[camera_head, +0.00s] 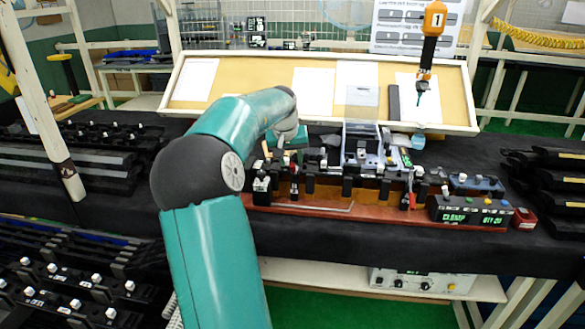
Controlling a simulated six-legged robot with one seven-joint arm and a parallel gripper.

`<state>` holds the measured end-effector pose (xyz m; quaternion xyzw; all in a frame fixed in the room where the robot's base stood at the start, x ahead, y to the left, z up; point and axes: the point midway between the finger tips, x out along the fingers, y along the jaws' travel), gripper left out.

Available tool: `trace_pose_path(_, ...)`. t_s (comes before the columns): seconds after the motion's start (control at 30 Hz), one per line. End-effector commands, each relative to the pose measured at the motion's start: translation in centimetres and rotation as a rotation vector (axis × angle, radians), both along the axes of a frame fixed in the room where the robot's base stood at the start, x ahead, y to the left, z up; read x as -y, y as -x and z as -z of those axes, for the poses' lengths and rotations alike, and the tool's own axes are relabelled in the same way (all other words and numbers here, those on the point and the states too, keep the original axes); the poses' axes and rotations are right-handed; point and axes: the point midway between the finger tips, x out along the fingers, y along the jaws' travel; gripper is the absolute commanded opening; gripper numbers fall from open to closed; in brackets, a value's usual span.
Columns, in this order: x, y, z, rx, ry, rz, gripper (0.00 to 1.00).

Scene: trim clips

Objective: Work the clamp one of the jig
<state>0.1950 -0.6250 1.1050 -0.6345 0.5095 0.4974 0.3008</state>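The jig (330,208) is a long reddish-brown base with several black blocks and clamps along it, on the dark bench. One clamp with a red handle (411,199) stands near its right end. Another small red-marked clamp (294,190) is near its left end. I cannot read which is clamp one. My teal arm reaches up from the bottom and bends over to the jig's left back side. My gripper (287,138) is at the arm's far end, small and partly hidden by my wrist. Its fingers, and any contact with a clamp, cannot be made out.
A black control box with a green display (468,212) sits at the jig's right end. A clear bin (360,142) stands behind the jig. An orange screwdriver (432,35) hangs above the sloped board (264,95). Black trim racks (555,185) fill both sides.

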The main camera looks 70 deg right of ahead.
Motion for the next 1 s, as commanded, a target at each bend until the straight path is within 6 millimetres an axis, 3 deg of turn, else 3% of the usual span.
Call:
trace_pose_path(0.2, -1.6, -0.1, -4.6, 0.002, 0.003, -0.002, 0.37)
trace_pose_path(0.4, -2.6, -0.1, -7.1, 0.001, 0.002, 0.000, 0.37)
trace_pose_path(1.0, -2.8, -0.1, -7.6, -0.001, 0.000, 0.000, 0.37)
